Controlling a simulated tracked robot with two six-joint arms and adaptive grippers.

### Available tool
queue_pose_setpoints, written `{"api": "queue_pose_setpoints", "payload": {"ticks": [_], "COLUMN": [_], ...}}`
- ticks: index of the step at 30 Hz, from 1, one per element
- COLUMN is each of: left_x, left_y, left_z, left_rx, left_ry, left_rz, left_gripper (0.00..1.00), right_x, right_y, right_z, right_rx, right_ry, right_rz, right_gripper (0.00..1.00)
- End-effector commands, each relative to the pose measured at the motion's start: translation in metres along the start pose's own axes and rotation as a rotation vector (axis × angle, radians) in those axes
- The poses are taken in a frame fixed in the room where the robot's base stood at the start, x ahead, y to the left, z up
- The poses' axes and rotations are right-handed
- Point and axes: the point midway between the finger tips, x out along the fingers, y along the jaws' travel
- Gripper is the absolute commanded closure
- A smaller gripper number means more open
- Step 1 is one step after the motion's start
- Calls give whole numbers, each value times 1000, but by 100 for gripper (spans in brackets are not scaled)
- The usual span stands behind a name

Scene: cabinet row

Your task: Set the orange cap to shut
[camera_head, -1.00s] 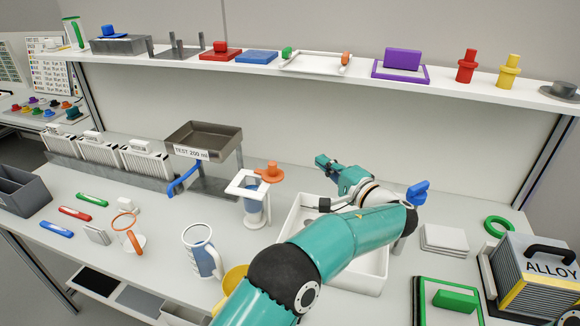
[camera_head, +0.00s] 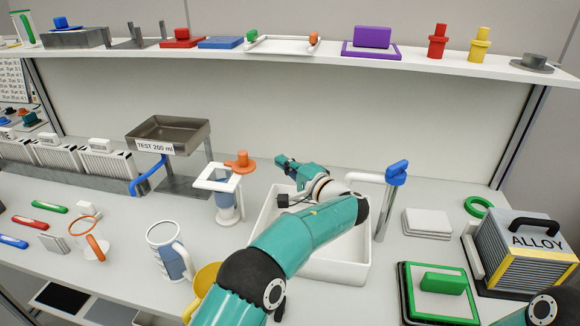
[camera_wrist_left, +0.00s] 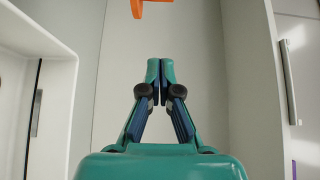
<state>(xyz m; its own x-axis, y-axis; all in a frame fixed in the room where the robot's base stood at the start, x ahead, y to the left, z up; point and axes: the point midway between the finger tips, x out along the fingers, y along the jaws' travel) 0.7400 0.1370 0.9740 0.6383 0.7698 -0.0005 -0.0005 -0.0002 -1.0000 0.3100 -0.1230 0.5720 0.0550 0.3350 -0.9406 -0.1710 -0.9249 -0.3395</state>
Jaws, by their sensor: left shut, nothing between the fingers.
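The orange cap (camera_head: 240,161) is at the back right corner of a white square frame (camera_head: 203,186). It sits to the side of the frame's opening rather than over it. A clear vessel with blue in it (camera_head: 227,207) stands under the frame. My left gripper (camera_head: 279,160) is shut and empty, a short way right of the cap and apart from it. In the left wrist view its fingertips (camera_wrist_left: 160,66) meet, and an orange piece, seemingly the cap (camera_wrist_left: 150,6), shows cut off at the top edge. My right gripper is not in view.
A white basin (camera_head: 352,268) lies under my left arm, with a blue-handled tap (camera_head: 397,172) on its right. A brown tray labelled TEST 200 ml (camera_head: 170,132) stands left of the cap. A jug (camera_head: 168,252) and a yellow cup (camera_head: 206,279) stand in front.

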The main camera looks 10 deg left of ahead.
Motion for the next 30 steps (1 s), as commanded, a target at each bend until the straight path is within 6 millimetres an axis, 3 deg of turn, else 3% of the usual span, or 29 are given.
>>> {"api": "queue_pose_setpoints", "payload": {"ticks": [9,30], "left_x": [52,60], "left_y": [-1,0], "left_z": [0,36], "left_rx": [0,0], "left_ry": [0,5], "left_rz": [0,0], "left_gripper": [100,100], "right_x": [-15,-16], "right_y": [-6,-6], "right_z": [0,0], "right_rx": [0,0], "right_ry": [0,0], "right_rz": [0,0], "right_gripper": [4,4]}}
